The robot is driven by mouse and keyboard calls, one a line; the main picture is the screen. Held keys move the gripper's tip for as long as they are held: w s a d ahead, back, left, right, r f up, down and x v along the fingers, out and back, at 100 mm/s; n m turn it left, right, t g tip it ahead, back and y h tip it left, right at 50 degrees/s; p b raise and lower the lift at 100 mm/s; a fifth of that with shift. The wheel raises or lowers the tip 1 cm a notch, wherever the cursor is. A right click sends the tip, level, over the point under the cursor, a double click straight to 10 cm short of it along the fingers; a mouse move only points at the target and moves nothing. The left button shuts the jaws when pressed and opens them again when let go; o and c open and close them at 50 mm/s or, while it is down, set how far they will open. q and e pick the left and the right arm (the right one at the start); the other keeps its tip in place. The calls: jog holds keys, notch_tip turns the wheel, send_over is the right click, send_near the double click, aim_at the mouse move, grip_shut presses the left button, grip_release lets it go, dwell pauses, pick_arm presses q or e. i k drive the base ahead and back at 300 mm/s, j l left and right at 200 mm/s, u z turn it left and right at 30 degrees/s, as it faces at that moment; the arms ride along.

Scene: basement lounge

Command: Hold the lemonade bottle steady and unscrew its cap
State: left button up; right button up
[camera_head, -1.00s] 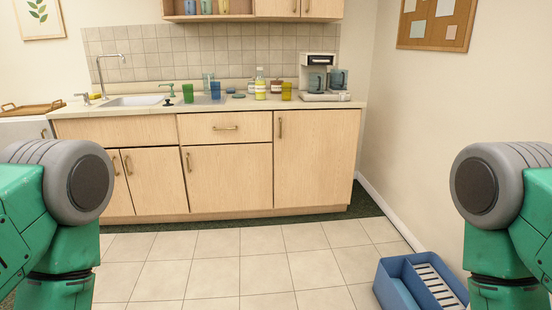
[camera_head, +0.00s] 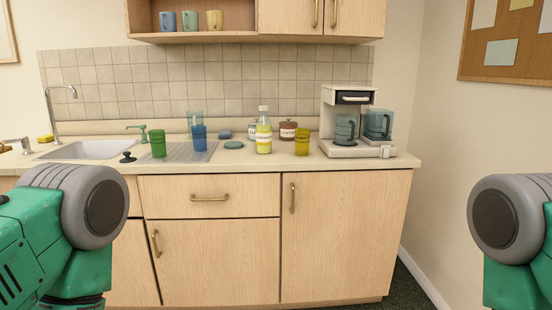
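The lemonade bottle (camera_head: 264,135) stands upright on the counter, near its middle. It is clear with yellow liquid, a white label and a pale cap (camera_head: 263,109) on top. Only parts of my two green and grey arms show, at the left and right edges of the view. Both of my grippers are out of view, and nothing of mine touches the bottle.
The counter (camera_head: 225,163) also holds a green cup (camera_head: 158,143), a blue cup (camera_head: 199,138), a yellow cup (camera_head: 302,142), a brown jar (camera_head: 288,131) and a coffee maker (camera_head: 358,150). A sink (camera_head: 90,150) is at left. An upper cabinet (camera_head: 320,20) overhangs the back.

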aim_at(263, 126)
jog(key=i+u, duration=0.1)
jog(key=i, duration=0.5)
jog(key=i+l, duration=0.1)
jog(key=i, duration=0.45)
jog(key=i+l+u, duration=0.15)
jog(key=i, duration=0.45)
